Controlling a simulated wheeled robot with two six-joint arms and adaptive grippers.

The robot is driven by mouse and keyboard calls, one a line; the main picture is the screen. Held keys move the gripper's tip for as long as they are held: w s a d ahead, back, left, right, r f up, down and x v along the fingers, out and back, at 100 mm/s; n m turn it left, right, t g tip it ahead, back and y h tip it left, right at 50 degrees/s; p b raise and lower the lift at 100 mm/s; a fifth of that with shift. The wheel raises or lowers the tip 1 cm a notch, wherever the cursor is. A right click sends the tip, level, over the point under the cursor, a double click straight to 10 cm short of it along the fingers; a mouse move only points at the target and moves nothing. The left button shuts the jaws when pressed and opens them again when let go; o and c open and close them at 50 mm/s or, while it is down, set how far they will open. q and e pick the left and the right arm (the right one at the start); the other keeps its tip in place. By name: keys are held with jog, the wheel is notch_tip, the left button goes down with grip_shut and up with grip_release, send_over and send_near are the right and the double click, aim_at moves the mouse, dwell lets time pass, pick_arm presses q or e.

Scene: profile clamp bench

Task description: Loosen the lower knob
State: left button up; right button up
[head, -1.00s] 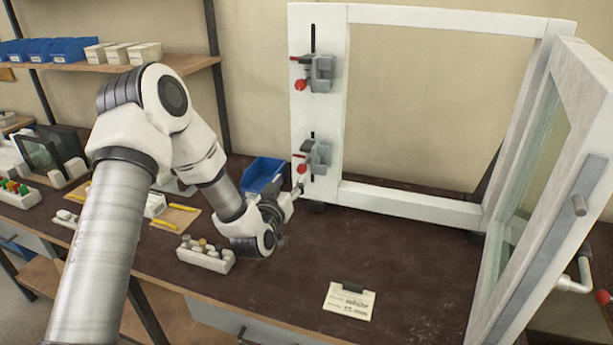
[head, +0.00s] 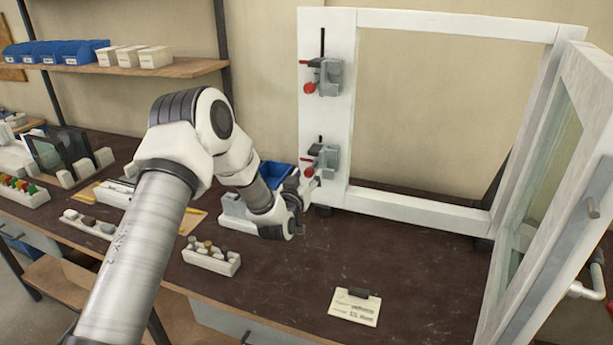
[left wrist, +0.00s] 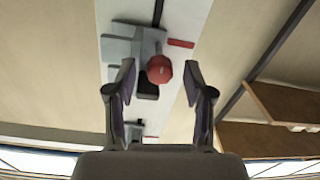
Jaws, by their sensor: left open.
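The white frame's left upright carries two grey clamps, each with a red knob. The lower knob (head: 309,172) sits at the lower-left of the lower clamp (head: 327,160). The upper knob (head: 309,88) is on the upper clamp (head: 329,77). My left gripper (head: 311,184) is just below and in front of the lower knob. In the left wrist view, the open fingers (left wrist: 160,90) stand on either side of the round red lower knob (left wrist: 159,69), with gaps visible on both sides. The knob appears at about fingertip level; its depth between the fingers is unclear. My right gripper is not in view.
A blue bin (head: 276,174) stands behind my left wrist. A block with several pegs (head: 211,258) and a label card (head: 355,307) lie on the bench. A hinged glazed panel (head: 535,200) stands at the right.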

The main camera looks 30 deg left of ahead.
pick_arm(q)
jog(key=shift+r, duration=0.1)
grip_shut()
jog(key=n+b, duration=0.2)
jog(key=b, duration=0.1)
jog(key=shift+f, duration=0.2)
jog(key=n+b, duration=1.7)
jog(key=shift+h, duration=0.3)
jog(key=shift+r+n+b, duration=0.1)
jog(key=shift+n+b, duration=1.4)
jog(key=shift+b, duration=0.05)
